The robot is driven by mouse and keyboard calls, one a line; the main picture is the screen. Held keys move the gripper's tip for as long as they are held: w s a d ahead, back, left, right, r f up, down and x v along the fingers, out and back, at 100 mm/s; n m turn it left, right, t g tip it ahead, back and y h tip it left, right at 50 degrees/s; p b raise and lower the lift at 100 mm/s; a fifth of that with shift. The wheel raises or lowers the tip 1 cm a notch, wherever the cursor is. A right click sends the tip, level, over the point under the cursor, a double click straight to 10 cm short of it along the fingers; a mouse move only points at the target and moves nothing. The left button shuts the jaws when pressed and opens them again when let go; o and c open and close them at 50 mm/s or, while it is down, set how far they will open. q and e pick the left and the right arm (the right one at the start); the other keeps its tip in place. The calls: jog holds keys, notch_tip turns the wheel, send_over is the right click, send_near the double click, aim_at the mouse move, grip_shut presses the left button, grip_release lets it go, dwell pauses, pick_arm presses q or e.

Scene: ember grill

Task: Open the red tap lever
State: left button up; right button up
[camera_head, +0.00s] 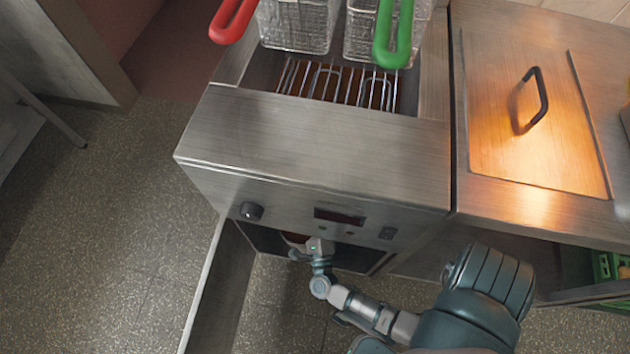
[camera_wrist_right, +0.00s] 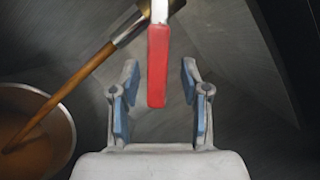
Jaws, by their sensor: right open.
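The red tap lever (camera_wrist_right: 158,68) hangs upright in the right wrist view, below a pale metal stem. My right gripper (camera_wrist_right: 160,85) is open, with one blue-padded finger on each side of the lever. The lever is between the fingers with a gap on both sides. In the head view my right gripper (camera_head: 300,250) reaches into the open cabinet under the fryer, and the lever cannot be made out clearly there. My left gripper is not in view.
A brown stream runs from a metal pipe (camera_wrist_right: 127,24) into a round pot (camera_wrist_right: 68,112). The fryer (camera_head: 320,140) overhangs my right arm. Its open cabinet door (camera_head: 215,290) stands left of the arm. Baskets with red (camera_head: 232,20) and green (camera_head: 393,40) handles sit above.

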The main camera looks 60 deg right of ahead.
jog(key=v, duration=1.2)
jog(key=shift+w, duration=0.1)
